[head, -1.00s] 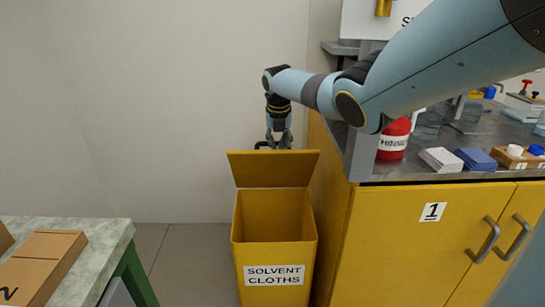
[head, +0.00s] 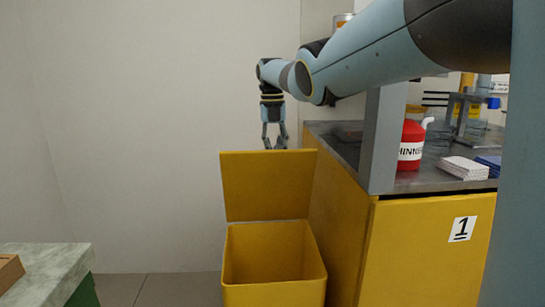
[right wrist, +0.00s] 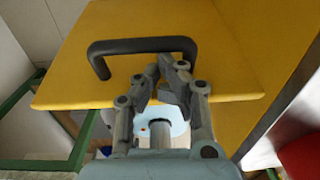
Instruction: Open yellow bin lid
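The yellow bin (head: 275,290) stands on the floor against the side of the yellow cabinet. Its lid (head: 265,185) is raised, standing nearly upright at the back, and the bin mouth is uncovered. In the right wrist view, the lid (right wrist: 80,80) fills the upper middle and carries a black bar handle (right wrist: 140,45). My right gripper (head: 274,147) hangs just above and behind the lid's top edge. Its fingers (right wrist: 167,72) show a gap and nothing between them. They appear close to the handle; contact cannot be told. My left gripper is not in view.
The yellow cabinet (head: 425,250) with a metal top is right of the bin. A red container (head: 410,150) and white stack (head: 464,168) stand on it. A grey post (head: 380,140) rises at its front corner. A pale table (head: 45,265) is at lower left.

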